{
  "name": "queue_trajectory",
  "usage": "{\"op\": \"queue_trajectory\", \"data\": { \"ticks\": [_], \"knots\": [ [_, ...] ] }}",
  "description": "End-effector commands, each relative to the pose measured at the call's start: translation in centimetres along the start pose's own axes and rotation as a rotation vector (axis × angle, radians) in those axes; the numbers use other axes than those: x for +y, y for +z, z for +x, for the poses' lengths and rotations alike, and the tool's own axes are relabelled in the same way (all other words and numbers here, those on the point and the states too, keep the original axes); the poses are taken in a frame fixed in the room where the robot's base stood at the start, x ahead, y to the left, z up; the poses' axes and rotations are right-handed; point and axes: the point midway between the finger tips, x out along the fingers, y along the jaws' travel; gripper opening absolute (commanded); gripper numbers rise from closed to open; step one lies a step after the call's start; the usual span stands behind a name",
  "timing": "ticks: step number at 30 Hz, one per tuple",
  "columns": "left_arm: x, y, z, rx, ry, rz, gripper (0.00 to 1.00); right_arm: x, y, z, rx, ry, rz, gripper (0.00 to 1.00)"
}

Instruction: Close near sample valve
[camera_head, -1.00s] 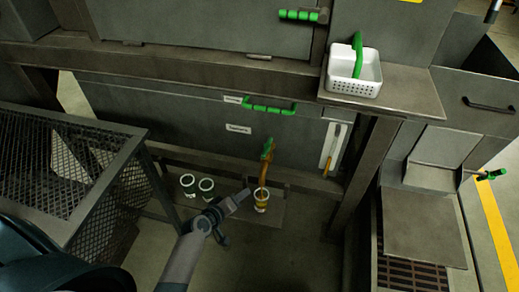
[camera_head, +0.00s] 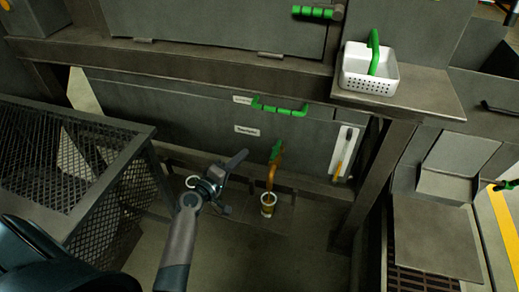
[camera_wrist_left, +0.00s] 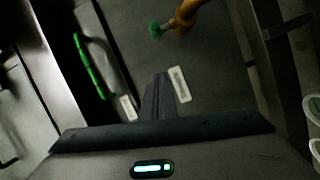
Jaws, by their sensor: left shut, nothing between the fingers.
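The sample valve has a green handle (camera_head: 276,150) above a brown-orange curved spout (camera_head: 271,177) at the middle of the grey machine. The green handle also shows in the left wrist view (camera_wrist_left: 155,30), with the spout (camera_wrist_left: 186,14) beside it. A cup (camera_head: 268,204) with yellowish-brown contents stands under the spout. My left gripper (camera_head: 240,158) is shut and empty, left of the valve handle and apart from it. Its closed fingers (camera_wrist_left: 160,92) point toward the machine's face in the wrist view. My right gripper does not show.
A green bar handle (camera_head: 280,108) and a white label (camera_head: 247,131) are on the panel above. A white basket (camera_head: 368,72) sits on the ledge at right. A mesh cage (camera_head: 110,190) stands at left. Pale cups (camera_wrist_left: 314,108) show at the wrist view's right edge.

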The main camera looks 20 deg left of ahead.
Motion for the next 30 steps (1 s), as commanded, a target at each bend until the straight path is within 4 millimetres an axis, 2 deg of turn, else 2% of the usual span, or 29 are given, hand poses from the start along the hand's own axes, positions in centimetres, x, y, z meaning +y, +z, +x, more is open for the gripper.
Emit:
{"op": "queue_trajectory", "data": {
  "ticks": [8,23,24,30],
  "knots": [
    [0.1,0.0,2.1,0.000,0.001,-0.001,0.00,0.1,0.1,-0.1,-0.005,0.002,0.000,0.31],
    [0.0,0.1,10.3,0.000,0.000,-0.001,0.00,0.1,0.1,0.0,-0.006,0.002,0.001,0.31],
    [-0.1,1.1,10.2,-0.002,-0.002,-0.005,0.00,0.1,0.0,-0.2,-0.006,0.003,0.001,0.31],
    [0.0,3.2,10.7,-0.001,-0.001,-0.001,0.00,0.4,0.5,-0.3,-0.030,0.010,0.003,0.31]
  ]
}}
